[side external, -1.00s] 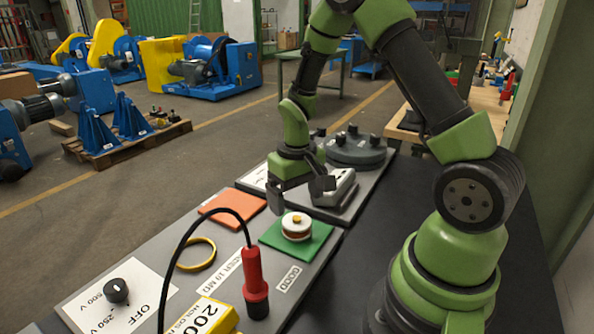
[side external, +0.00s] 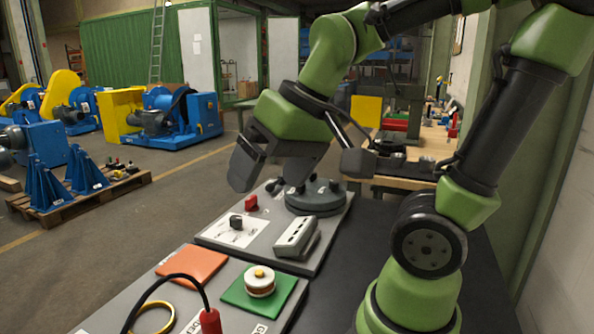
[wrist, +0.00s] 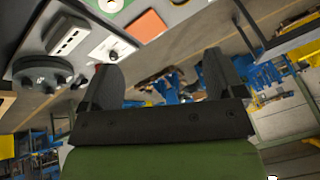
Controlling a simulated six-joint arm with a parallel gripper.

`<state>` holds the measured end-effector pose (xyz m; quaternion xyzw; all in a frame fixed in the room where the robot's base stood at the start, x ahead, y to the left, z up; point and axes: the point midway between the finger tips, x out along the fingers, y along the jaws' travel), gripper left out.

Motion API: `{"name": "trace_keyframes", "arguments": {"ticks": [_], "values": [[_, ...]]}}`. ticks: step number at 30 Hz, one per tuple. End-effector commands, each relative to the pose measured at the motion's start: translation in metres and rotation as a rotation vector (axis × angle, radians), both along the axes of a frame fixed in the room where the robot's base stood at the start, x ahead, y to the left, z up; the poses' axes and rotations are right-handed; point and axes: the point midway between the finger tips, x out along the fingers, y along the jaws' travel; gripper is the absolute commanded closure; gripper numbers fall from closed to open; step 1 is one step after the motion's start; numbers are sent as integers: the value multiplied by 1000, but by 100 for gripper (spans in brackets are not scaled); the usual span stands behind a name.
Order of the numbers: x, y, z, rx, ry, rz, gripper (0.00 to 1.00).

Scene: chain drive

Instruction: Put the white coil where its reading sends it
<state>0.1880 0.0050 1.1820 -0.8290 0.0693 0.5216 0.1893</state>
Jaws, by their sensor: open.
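The white coil (side external: 260,284), with a brown band and a yellow top, sits upright on the green pad (side external: 284,302). The orange pad (side external: 192,265) lies to its left, bare. A grey meter box (side external: 296,236) stands on the panel behind; I cannot read its display. My gripper (side external: 300,172) is open and empty, raised above the far panel, well away from the coil. In the wrist view my gripper (wrist: 160,75) has its jaws wide apart with nothing between them.
A dark round fixture with studs (side external: 316,198) stands behind the meter. A knob on a white card (side external: 236,222) and a red block (side external: 251,202) are on the far panel. A red probe (side external: 210,322) with a black cable and a yellow ring (side external: 152,318) lie in front.

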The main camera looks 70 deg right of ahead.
Motion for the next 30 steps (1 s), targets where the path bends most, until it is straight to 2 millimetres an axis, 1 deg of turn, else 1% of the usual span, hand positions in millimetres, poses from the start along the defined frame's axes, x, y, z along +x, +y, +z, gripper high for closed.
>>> {"name": "trace_keyframes", "arguments": {"ticks": [1, 3, 6, 9, 30], "values": [[-12, 7, 7, 16, -51, 10, 12], [-25, 13, 11, 37, -96, 20, 12], [-37, 19, 14, 61, -142, 30, 12], [-44, 22, 15, 73, -163, 34, 12], [-45, 23, 15, 76, -167, 34, 12]]}}
